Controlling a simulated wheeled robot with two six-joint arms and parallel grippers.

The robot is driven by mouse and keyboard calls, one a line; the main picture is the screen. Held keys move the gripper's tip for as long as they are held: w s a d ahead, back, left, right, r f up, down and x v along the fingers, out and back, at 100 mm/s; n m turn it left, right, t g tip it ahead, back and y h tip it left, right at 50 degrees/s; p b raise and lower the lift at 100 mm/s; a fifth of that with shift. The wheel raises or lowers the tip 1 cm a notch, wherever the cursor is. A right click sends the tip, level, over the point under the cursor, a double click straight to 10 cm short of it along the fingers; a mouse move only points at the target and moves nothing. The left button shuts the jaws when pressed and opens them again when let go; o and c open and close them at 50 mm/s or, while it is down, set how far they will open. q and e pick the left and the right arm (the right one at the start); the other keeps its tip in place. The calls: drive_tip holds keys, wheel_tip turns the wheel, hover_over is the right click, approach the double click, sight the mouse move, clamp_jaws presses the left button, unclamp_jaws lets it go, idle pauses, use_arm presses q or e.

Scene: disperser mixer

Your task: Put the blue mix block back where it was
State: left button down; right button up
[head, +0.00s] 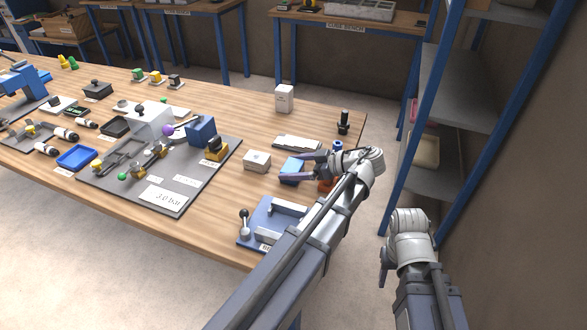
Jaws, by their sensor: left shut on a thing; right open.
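A blue block (291,169), which I take to be the blue mix block, is at the right part of the wooden table. My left gripper (303,167) reaches in from the right and is shut on this block, its fingers partly covering it. I cannot tell whether the block touches the table or hangs just above it. My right gripper (386,268) is open and empty, off the table's right side, low in the picture; its fingers show only in part.
A white box (257,161) stands left of the block, a flat grey tray (297,142) behind it. A blue fixture (272,222) with a ball lever is in front. A red item (325,185) is partly hidden beside my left gripper. A blue-framed shelf (455,100) stands right.

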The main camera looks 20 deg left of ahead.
sight(294, 166)
use_arm(q)
unclamp_jaws()
drive_tip(key=shift+r, duration=0.1)
drive_tip(key=p+v, duration=0.2)
drive_tip(key=v, duration=0.4)
drive_tip(key=shift+w+p, duration=0.1)
drive_tip(key=shift+p, duration=0.25)
drive_tip(key=shift+v, duration=0.75)
